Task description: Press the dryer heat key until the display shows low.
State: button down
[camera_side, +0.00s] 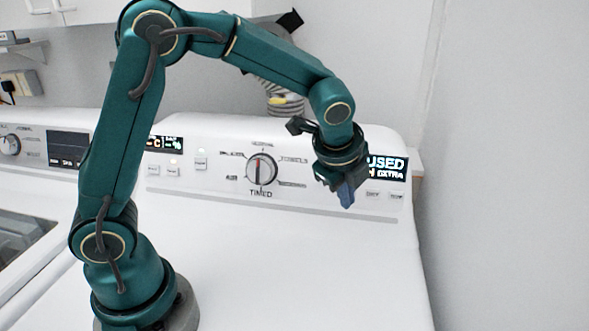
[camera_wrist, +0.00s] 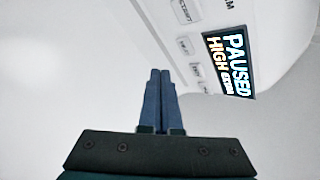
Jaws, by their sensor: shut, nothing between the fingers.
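The dryer's display (camera_side: 388,168) is at the right end of its white panel, partly hidden by my gripper in the side view. In the wrist view the display (camera_wrist: 229,63) reads "PAUSED" and "HIGH", with a smaller word after it that looks like "EXTRA". Small keys (camera_wrist: 195,70) sit beside the display; their labels are too small to read, so I cannot tell which is the heat key. In the side view, keys (camera_side: 373,194) show under the display. My gripper (camera_side: 346,198) is shut and empty, pointing down in front of the panel, left of these keys.
A round dial (camera_side: 261,169) is mid-panel, with another small display (camera_side: 165,143) and several keys to its left. A second machine (camera_side: 35,190) stands at the left. A grey wall (camera_side: 500,180) is at the right.

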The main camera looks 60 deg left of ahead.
aim_at(376, 167)
jog(key=shift+s+d+r, duration=0.35)
jog(key=shift+s+d, duration=0.35)
jog(key=shift+s, duration=0.05)
dwell(2.7)
jog(key=shift+s+d+r, duration=0.35)
jog(key=shift+s+d, duration=0.3)
jog(key=shift+s+d+r, duration=0.3)
jog(key=shift+s+d, duration=0.3)
jog(key=w+a+f, duration=0.3)
jog(key=w+a, duration=0.3)
dwell(1.8)
jog(key=shift+w+a+f, duration=0.15)
jog(key=shift+w+a, duration=0.05)
jog(key=shift+w, duration=0.05)
jog(key=shift+w+a+f, duration=0.1)
jog(key=shift+a, duration=0.05)
dwell(0.5)
